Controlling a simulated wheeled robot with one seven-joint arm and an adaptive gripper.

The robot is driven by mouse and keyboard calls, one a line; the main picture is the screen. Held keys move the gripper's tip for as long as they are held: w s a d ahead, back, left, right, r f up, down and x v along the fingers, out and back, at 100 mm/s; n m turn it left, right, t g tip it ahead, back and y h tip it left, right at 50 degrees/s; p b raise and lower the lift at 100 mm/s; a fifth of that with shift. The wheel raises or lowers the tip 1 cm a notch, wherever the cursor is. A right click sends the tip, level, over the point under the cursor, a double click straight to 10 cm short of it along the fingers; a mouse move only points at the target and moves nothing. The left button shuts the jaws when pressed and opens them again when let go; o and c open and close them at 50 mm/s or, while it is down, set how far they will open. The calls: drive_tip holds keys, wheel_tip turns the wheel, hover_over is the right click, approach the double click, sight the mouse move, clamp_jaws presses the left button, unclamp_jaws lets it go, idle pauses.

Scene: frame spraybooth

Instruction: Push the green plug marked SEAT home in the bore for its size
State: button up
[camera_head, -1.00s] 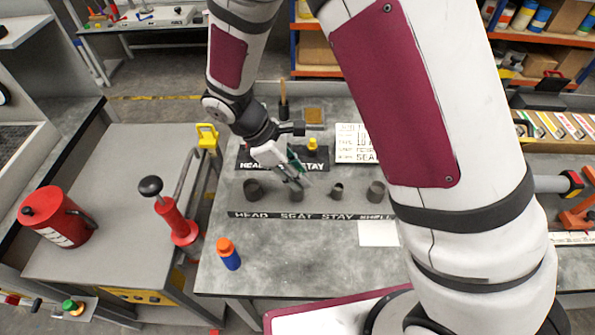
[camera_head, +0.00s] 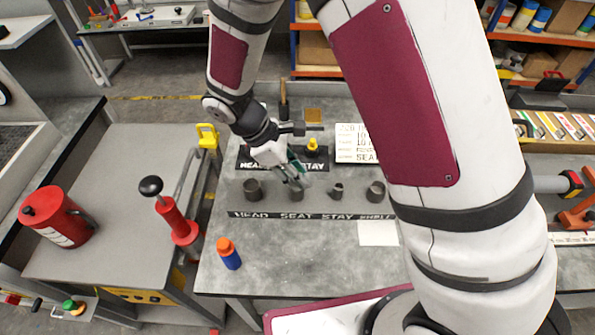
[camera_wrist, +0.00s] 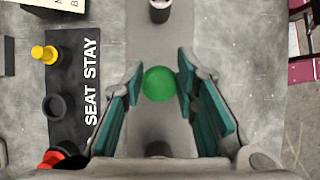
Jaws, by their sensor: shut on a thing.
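The green plug (camera_wrist: 158,83) is between the fingers of my gripper (camera_wrist: 158,80) in the wrist view, seen from above as a round green top. My gripper is shut on it. In the head view my gripper (camera_head: 297,180) is over the SEAT bore (camera_head: 296,195), second from left in the row of dark upright bores. The plug hides what is below it in the wrist view, so I cannot tell how deep it sits. The bore strip (camera_head: 310,216) reads HEAD, SEAT, STAY, SHELL.
The plug rack (camera_wrist: 75,75) holds a yellow plug (camera_wrist: 44,54), a red plug (camera_wrist: 52,159) and an empty SEAT holder (camera_wrist: 55,107). The STAY bore (camera_head: 337,191) and HEAD bore (camera_head: 253,189) stand either side. A blue-and-orange bottle (camera_head: 228,254) stands at the bench's front left.

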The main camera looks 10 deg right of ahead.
drive_tip(key=shift+f, duration=0.55)
idle(0.4)
drive_tip(key=shift+r, duration=0.6)
drive_tip(key=shift+f, duration=0.85)
idle(1.4)
drive_tip(key=o, duration=1.1)
drive_tip(key=shift+r, duration=0.1)
drive_tip(key=v, duration=1.1)
drive_tip(key=shift+a+r, duration=0.3)
